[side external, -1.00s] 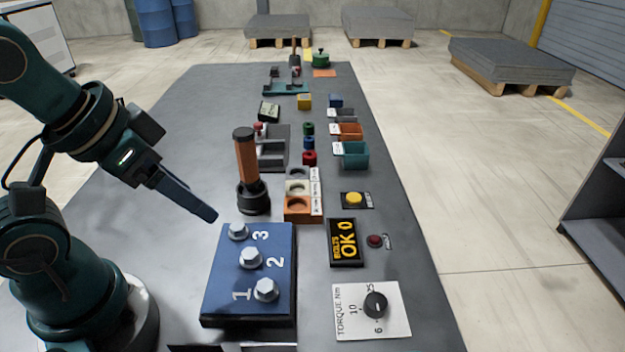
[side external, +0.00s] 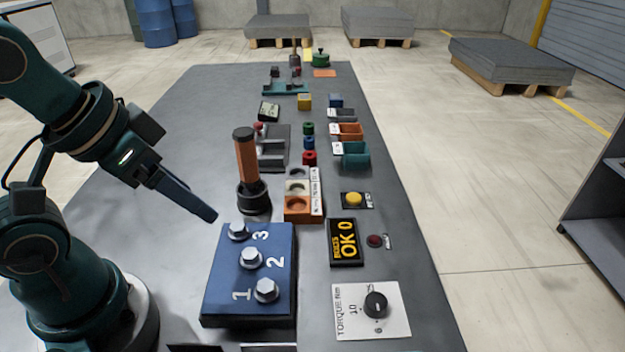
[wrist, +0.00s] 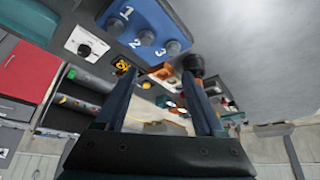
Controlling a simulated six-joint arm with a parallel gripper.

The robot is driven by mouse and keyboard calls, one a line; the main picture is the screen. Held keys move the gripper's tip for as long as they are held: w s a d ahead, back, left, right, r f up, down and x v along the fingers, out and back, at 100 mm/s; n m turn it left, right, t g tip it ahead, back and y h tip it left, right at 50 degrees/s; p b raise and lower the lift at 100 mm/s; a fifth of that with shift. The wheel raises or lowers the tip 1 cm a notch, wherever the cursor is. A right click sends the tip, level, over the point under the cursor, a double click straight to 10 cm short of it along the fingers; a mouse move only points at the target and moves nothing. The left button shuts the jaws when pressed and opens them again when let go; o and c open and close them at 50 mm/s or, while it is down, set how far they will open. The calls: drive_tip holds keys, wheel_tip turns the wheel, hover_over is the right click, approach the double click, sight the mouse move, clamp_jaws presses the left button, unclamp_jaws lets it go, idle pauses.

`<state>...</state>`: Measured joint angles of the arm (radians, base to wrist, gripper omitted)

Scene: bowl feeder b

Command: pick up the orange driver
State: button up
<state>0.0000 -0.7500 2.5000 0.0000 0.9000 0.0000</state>
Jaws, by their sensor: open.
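The orange driver (side external: 246,162) stands upright, with a dark cap, in a round black holder (side external: 253,198) behind the blue bolt block (side external: 245,285). My gripper (side external: 212,215) is to the left of the driver and apart from it, its fingers pointing down and right near the block's back left corner. In the wrist view my gripper (wrist: 158,78) is open, with nothing between the fingers. A dark round part (wrist: 193,64) shows just beyond the right finger there; whether it is the driver's cap or the holder, I cannot tell.
The blue block carries several hex bolts. To its right are an "OK 0" display (side external: 345,242), a yellow button (side external: 354,199), a red button (side external: 375,241) and a torque dial (side external: 376,305). An orange-fronted tray (side external: 297,206) stands right of the driver. Bare table lies left of it.

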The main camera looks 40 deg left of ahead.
drive_tip(key=shift+o, duration=0.9)
